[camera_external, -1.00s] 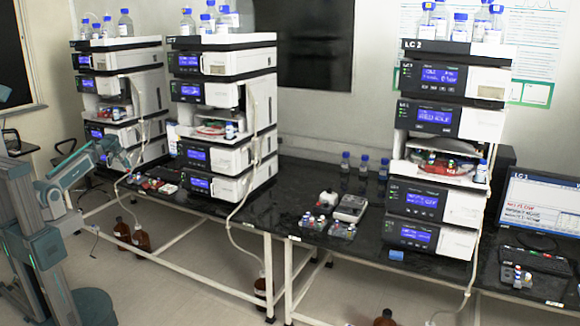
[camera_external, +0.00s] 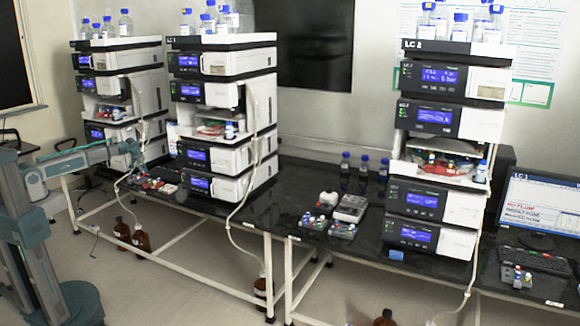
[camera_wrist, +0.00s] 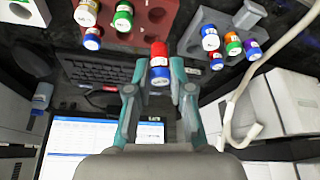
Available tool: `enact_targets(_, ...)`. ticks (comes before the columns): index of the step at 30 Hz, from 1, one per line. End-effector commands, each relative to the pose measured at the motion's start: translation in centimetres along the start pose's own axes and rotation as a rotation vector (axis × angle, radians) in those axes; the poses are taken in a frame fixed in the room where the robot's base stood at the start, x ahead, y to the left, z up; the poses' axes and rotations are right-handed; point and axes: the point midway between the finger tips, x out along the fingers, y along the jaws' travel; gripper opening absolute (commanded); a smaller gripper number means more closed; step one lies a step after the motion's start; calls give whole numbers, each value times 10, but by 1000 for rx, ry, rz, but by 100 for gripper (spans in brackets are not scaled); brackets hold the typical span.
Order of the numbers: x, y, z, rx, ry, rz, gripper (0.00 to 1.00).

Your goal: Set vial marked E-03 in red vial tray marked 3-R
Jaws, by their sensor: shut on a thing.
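The label is too small to read. A red vial tray (camera_wrist: 181,14) lies just beyond the fingertips at the top. Several capped vials stand at its left side, and a dark empty hole shows near its middle. The held vial appears apart from the tray. In the external view, my gripper (camera_external: 132,150) is at the left bench, in front of the left instrument stack. The tray's marking cannot be read.
A grey rack (camera_wrist: 222,22) with several coloured vials stands right of the red tray. A keyboard (camera_wrist: 105,72) and a lit screen (camera_wrist: 85,145) are below. A pale tube (camera_wrist: 232,100) hangs at the right. Instrument stacks (camera_external: 125,105) stand close to the arm.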

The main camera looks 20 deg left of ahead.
Motion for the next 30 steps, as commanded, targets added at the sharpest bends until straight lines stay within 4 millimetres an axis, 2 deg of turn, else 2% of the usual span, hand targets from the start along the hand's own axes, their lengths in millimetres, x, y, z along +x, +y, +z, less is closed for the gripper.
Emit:
enact_targets(11,13,2,6,-2,0,-1,3)
enact_targets(26,42,2,18,-2,1,-1,3)
enact_targets(30,40,2,17,-2,1,-1,3)
